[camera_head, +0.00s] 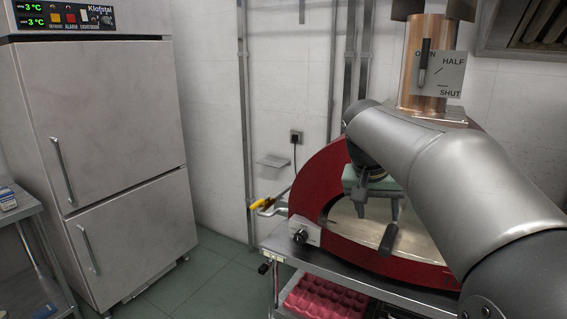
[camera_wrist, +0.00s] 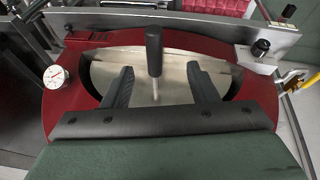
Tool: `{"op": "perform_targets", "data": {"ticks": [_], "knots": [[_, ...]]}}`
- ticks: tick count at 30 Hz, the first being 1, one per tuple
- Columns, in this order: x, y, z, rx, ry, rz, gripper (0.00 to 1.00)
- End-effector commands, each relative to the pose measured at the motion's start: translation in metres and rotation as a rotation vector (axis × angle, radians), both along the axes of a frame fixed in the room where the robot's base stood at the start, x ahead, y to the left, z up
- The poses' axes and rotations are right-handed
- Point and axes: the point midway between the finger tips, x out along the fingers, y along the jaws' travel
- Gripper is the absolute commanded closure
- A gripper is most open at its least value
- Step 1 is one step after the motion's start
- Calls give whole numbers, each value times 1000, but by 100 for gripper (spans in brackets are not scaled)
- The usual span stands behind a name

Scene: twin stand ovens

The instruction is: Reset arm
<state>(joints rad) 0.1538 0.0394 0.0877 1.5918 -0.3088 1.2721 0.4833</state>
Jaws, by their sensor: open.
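My gripper (camera_head: 378,205) is in front of the red oven (camera_head: 345,163) at the right of the head view. In the wrist view, the two dark fingers of my gripper (camera_wrist: 158,88) are spread apart with nothing held between them. The oven's pale door (camera_wrist: 182,82) covers its mouth behind the fingers. A dark door handle (camera_wrist: 154,52) stands out from it and shows between and beyond the fingertips; I cannot tell if it touches either one. In the head view the handle (camera_head: 388,239) is just below the gripper. My arm hides much of the oven's right side.
A tall steel fridge (camera_head: 110,130) stands at the left beside a metal table (camera_head: 30,245). A copper flue (camera_head: 423,70) with a damper plate rises above the oven. Yellow-handled tools (camera_head: 258,205) stick out at the oven's left. A pink egg tray (camera_head: 325,300) sits below.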

Motion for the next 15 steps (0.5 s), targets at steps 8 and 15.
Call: {"op": "perform_targets", "data": {"ticks": [8,15], "knots": [[-129,69,-116,137,179,334,47],[-221,98,-188,230,257,495,47]]}}
